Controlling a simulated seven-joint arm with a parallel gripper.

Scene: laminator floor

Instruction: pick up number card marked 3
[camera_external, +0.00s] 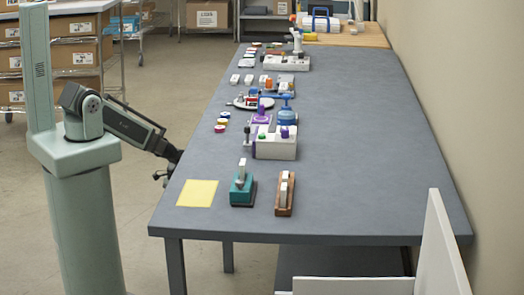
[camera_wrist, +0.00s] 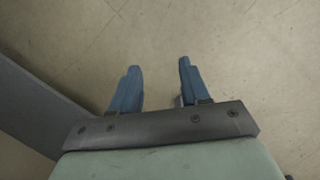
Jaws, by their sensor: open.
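My gripper (camera_external: 164,176) hangs just off the left edge of the grey table in the external view. In the wrist view its two blue fingers (camera_wrist: 160,84) are apart with nothing between them, and only bare floor shows beneath. I cannot make out a number card marked 3 in either view. Small items on the table are too small to read in the external view.
The long grey table (camera_external: 350,180) holds a yellow sheet (camera_external: 198,193), a teal device (camera_external: 243,188) and a brown wooden holder (camera_external: 285,193) near its front. Several machines and small coloured discs stand farther back. The table's right side is clear.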

